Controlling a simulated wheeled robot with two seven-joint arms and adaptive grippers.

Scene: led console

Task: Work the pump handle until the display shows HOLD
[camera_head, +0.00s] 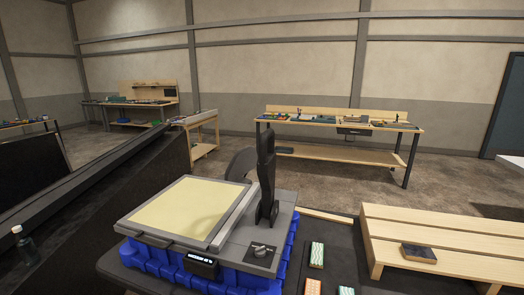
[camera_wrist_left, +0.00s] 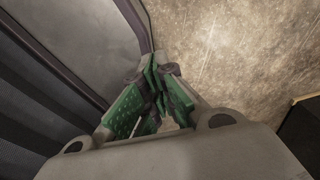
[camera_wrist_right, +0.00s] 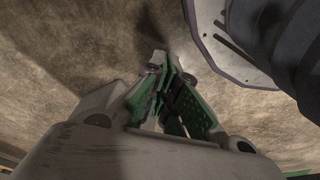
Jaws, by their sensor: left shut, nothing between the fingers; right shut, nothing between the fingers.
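The console is a blue-based unit with a grey top (camera_head: 236,240) and a cream panel (camera_head: 185,208), at the bottom centre of the head view. A black upright handle (camera_head: 267,180), apparently the pump handle, stands on its right part. A small lit display (camera_head: 201,265) is on the front; its text is too small to read surely. A black knob (camera_head: 261,251) sits on the top near the front. My left gripper (camera_wrist_left: 158,80) is shut and empty in its wrist view, over bare floor. My right gripper (camera_wrist_right: 168,75) is shut and empty, also over floor. Neither shows in the head view.
Right of the console, patterned blocks (camera_head: 316,254) lie on a dark surface. A slatted wooden stand (camera_head: 440,234) carries a dark box (camera_head: 418,253). A small bottle (camera_head: 22,240) stands at left.

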